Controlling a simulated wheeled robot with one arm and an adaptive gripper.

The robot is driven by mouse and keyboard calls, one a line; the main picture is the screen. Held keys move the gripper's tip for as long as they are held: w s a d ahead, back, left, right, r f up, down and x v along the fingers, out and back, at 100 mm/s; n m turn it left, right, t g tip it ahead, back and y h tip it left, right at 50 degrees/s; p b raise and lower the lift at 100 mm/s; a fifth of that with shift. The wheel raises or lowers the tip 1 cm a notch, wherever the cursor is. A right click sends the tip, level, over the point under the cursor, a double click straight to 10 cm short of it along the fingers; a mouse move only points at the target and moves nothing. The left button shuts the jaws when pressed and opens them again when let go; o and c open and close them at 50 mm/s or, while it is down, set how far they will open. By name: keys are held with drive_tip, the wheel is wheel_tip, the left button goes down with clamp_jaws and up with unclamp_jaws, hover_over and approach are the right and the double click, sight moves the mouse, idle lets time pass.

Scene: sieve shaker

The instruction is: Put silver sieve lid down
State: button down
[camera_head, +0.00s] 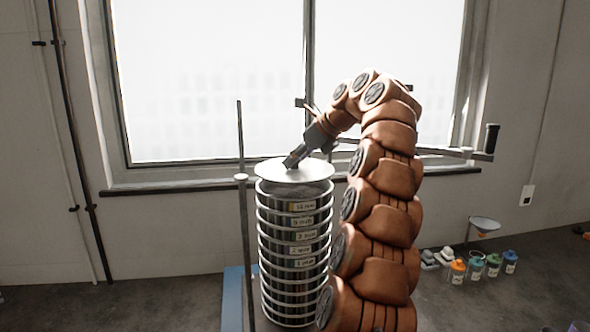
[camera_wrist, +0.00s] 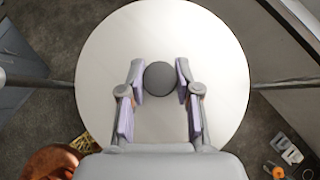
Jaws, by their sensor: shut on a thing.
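The silver sieve lid (camera_head: 272,174) is a flat pale disc just above the open top of the sieve stack (camera_head: 296,255). A small gap shows between the lid and the top sieve's rim. In the wrist view the lid (camera_wrist: 110,75) fills the middle, with a round dark knob (camera_wrist: 160,79) at its centre. My gripper (camera_head: 290,162) reaches down to the lid from the upper right. In the wrist view its two fingers (camera_wrist: 160,82) are shut on the knob from both sides. The sieves carry labels on their fronts. The lid hides most of the top opening in the wrist view.
A thin upright rod (camera_head: 241,210) stands left of the stack. On the right lie several small bottles (camera_head: 475,267), grey weights (camera_head: 436,258) and a funnel (camera_head: 484,224). A window (camera_head: 210,80) is behind. My arm stands close to the stack's right side.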

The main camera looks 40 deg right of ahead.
sight(299, 168)
drive_tip(key=shift+w, duration=0.1)
drive_tip(key=shift+w, duration=0.2)
drive_tip(key=shift+f, duration=1.8)
drive_tip(key=shift+f, duration=0.1)
drive_tip(key=c, duration=0.8)
unclamp_jaws()
